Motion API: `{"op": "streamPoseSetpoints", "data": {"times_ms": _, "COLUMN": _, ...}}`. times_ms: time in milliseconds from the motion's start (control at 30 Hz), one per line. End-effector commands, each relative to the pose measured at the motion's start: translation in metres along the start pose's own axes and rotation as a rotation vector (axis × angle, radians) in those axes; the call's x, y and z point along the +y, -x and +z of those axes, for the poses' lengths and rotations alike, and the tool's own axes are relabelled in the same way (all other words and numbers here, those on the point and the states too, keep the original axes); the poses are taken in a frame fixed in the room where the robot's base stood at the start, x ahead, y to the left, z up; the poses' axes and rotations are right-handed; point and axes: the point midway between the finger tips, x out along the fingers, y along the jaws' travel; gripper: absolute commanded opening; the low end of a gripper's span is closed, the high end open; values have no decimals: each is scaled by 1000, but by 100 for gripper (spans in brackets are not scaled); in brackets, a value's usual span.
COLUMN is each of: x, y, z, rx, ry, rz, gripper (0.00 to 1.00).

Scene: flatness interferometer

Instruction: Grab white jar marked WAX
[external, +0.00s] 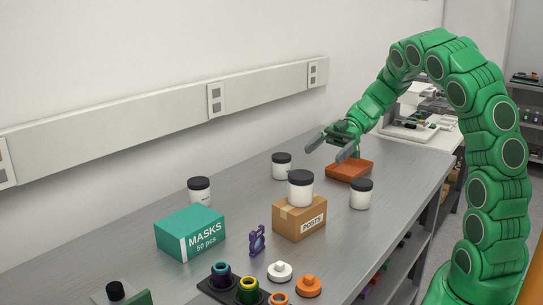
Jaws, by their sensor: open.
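Several white jars with black lids stand in the external view, and I cannot read WAX on any of them. One jar (281,170) stands toward the back, left of an orange-brown tray. Another jar (300,193) stands on a cardboard box marked POSTS (300,220). A third jar (361,198) stands right of that box. One more jar (200,194) is partly hidden behind the green MASKS box and bears dark marks too small to read. My gripper (328,150) is open and empty, above the table near the tray, apart from the jars.
The orange-brown tray (348,170) lies below my gripper. The green MASKS box (190,234), a purple bracket (257,241), and white (279,270) and orange knobs (308,285) are nearer the front. The grey tabletop (400,170) is clear at right.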

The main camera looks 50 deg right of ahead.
Motion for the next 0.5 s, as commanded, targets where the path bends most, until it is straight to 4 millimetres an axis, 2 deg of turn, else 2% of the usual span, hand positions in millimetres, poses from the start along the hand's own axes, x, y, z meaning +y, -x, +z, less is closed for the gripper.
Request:
{"op": "streamPoseSetpoints", "data": {"times_ms": 333, "x": 0, "y": 14, "z": -43, "rx": -4, "ry": 4, "rz": 1, "gripper": 100}}
{"op": "streamPoseSetpoints", "data": {"times_ms": 500, "x": 9, "y": 16, "z": -38, "rx": -13, "ry": 113, "rz": 26, "gripper": 100}}
